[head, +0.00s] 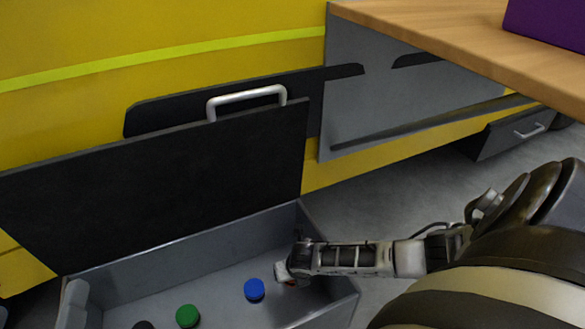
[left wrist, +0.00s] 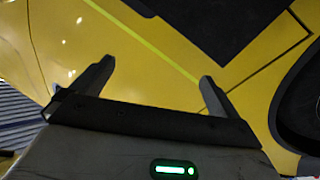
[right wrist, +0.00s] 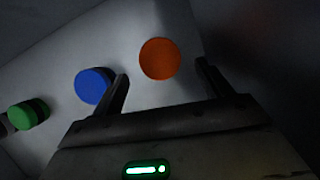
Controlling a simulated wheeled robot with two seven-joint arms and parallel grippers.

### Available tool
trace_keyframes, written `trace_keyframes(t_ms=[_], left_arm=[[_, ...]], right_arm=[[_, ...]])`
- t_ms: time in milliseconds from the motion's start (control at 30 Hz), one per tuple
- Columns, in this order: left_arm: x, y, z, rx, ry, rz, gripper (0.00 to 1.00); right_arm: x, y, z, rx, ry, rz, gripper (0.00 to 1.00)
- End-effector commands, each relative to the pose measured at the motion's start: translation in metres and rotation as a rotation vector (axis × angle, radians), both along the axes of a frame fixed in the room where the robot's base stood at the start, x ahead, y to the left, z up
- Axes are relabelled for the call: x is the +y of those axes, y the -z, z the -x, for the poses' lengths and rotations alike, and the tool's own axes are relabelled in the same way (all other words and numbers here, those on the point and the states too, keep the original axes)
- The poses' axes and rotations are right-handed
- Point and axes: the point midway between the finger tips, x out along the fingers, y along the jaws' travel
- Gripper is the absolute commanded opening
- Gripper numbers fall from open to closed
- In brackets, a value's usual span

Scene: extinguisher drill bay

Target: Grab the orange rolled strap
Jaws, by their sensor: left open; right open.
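The orange rolled strap (right wrist: 160,59) shows as a round orange disc in the right wrist view, on the light floor of the grey drawer (head: 215,250). In the head view my right gripper (head: 285,277) reaches into the drawer and hides nearly all of the strap. My right gripper (right wrist: 165,82) is open, and the strap appears between and just beyond its fingertips; I cannot tell whether they touch it. My left gripper (left wrist: 155,75) is open and empty, facing a yellow panel away from the drawer.
A blue roll (head: 254,290) lies left of the strap, close to one right finger. A green roll (head: 188,316) and a dark roll (head: 144,325) lie further left. The drawer's walls and the upright black panel (head: 160,185) bound the space. A wooden worktop (head: 470,35) overhangs at upper right.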

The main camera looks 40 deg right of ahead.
Motion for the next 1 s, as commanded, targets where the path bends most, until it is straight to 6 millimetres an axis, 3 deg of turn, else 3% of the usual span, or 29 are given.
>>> trace_keyframes(t_ms=[200, 400, 767, 933, 967, 1000], left_arm=[[0.003, -0.029, -0.007, -0.3, -0.034, -0.075, 1.0], [0.003, -0.062, 0.001, -0.595, -0.06, -0.138, 1.0], [0.002, -0.074, 0.006, -0.683, -0.067, -0.156, 1.0], [0.002, -0.074, 0.006, -0.681, -0.066, -0.155, 1.0], [0.002, -0.074, 0.006, -0.681, -0.066, -0.155, 1.0], [0.002, -0.074, 0.006, -0.681, -0.066, -0.154, 1.0]], right_arm=[[-0.005, 0.025, -0.008, 0.0, 0.002, -0.001, 0.77], [-0.009, 0.044, -0.016, 0.001, 0.001, -0.001, 0.77], [-0.01, 0.045, -0.018, 0.0, 0.0, -0.001, 0.77], [-0.01, 0.045, -0.018, 0.0, 0.0, -0.001, 0.3], [-0.01, 0.045, -0.018, 0.0, 0.0, -0.001, 0.23], [-0.01, 0.045, -0.018, 0.0, 0.0, -0.001, 0.23]])
